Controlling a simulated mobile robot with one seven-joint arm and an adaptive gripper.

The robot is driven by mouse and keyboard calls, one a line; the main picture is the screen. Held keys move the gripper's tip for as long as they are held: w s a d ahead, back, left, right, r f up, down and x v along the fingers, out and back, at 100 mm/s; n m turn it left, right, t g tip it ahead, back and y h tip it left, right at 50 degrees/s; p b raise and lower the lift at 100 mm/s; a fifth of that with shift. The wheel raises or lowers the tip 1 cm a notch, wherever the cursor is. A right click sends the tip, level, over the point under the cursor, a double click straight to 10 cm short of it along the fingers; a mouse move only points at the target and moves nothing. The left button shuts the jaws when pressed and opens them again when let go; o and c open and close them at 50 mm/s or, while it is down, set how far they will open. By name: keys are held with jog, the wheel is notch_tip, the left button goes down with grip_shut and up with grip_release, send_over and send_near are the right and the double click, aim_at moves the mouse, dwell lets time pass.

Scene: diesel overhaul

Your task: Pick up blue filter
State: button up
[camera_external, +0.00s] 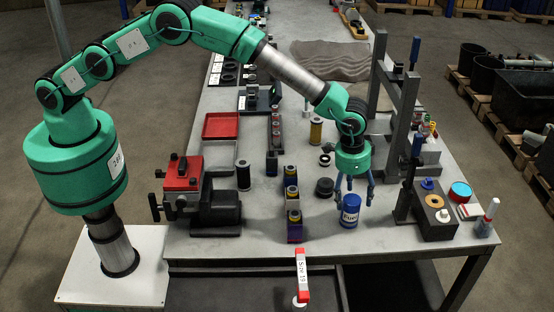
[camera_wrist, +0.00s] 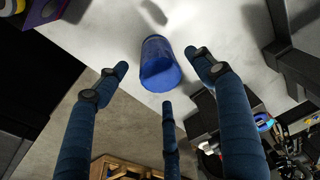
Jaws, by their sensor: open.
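The blue filter (camera_external: 350,211) is a blue cylinder with a white band lettered "Fuel", standing upright near the front edge of the grey table. It also shows in the wrist view (camera_wrist: 158,62), at the upper middle. My gripper (camera_external: 354,194) points down over the filter, its blue fingers spread. In the wrist view my gripper (camera_wrist: 158,74) has two fingers to the left and right of the filter and a third below it in the picture. Gaps show between the fingers and the filter there, and nothing is held.
A row of small parts on purple blocks (camera_external: 293,226) stands left of the filter. A black round part (camera_external: 324,187) sits behind it to the left. On the right are a grey press frame (camera_external: 404,150) and a dark box (camera_external: 435,214). The table's front edge is close.

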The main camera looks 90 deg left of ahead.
aim_at(353, 199)
jog(key=shift+w+f, duration=0.2)
jog(key=shift+f, duration=1.55)
jog(key=shift+f, duration=0.15)
jog(key=shift+w+f, duration=0.15)
jog(key=shift+f, duration=1.1)
jog(key=shift+w+f, duration=0.1)
jog(key=shift+f, duration=1.1)
jog(key=c, duration=1.4)
